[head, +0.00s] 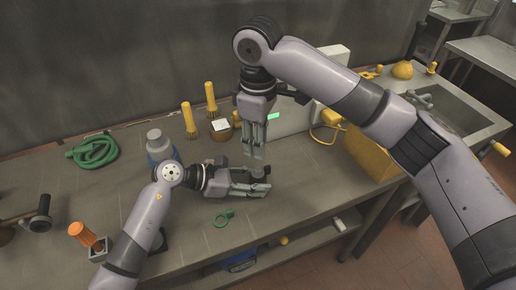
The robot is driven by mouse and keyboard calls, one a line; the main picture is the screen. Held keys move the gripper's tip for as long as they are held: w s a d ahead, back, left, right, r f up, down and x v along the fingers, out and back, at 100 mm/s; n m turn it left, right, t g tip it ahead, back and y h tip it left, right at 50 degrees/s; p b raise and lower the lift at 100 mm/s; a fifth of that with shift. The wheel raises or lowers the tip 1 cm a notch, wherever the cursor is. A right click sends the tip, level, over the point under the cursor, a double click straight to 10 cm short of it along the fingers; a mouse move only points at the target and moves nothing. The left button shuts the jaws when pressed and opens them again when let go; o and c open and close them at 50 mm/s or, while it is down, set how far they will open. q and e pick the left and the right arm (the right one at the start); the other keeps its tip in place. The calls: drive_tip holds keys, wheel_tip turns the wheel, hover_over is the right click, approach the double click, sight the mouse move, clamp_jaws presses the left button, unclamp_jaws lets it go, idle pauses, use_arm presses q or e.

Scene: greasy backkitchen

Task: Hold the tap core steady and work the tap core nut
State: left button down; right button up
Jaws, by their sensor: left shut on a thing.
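My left gripper (264,188) comes in from the left, low over the bench, and is shut on the tap core (259,172). The core is a small grey piece standing upright between its fingers, with mostly its top showing. My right gripper (254,155) points straight down just above the core. Its fingers are close together, and whether they touch the core or grip anything is too small to tell. I cannot make out the tap core nut apart from the core.
A blue-and-grey bottle (159,147), yellow-handled brushes (211,100) and a green coiled hose (95,150) stand or lie behind. A yellow box (368,152) is at right. The front middle of the bench is mostly clear.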

sight(258, 168)
use_arm(q)
drive_tip(key=shift+s+f, duration=0.1)
drive_tip(key=shift+f, duration=0.1)
use_arm(e)
wheel_tip(258, 168, down, 8)
drive_tip(key=shift+f, duration=0.25)
clamp_jaws()
drive_tip(key=shift+c, duration=0.4)
unclamp_jaws()
drive_tip(key=shift+w, duration=0.1)
clamp_jaws()
